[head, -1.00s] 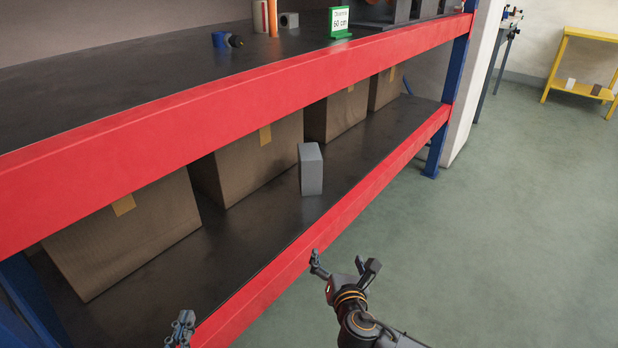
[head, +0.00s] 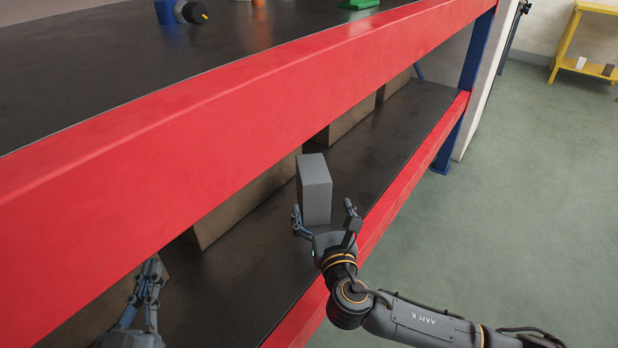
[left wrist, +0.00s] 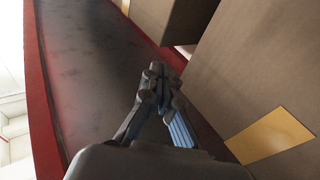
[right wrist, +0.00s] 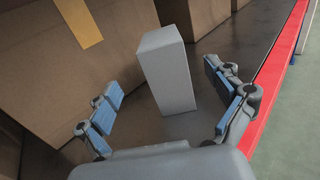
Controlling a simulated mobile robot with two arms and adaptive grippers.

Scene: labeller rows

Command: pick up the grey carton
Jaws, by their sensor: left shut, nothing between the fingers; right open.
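The grey carton (head: 314,188) stands upright on the dark lower shelf, near its red front edge. It also shows in the right wrist view (right wrist: 166,72). My right gripper (head: 325,218) is open, its fingers spread to either side of the carton's lower part in the head view. In the right wrist view (right wrist: 166,105) the carton stands ahead, between the fingers' directions, with gaps on both sides. My left gripper (head: 150,272) is shut and empty, over the lower shelf at the left. Its closed fingertips show in the left wrist view (left wrist: 157,80).
Brown cardboard boxes (right wrist: 75,60) line the back of the lower shelf (head: 390,130). The red upper beam (head: 220,125) runs above the shelf opening, and a red lower beam (head: 415,160) edges its front. Open green floor (head: 520,230) lies to the right.

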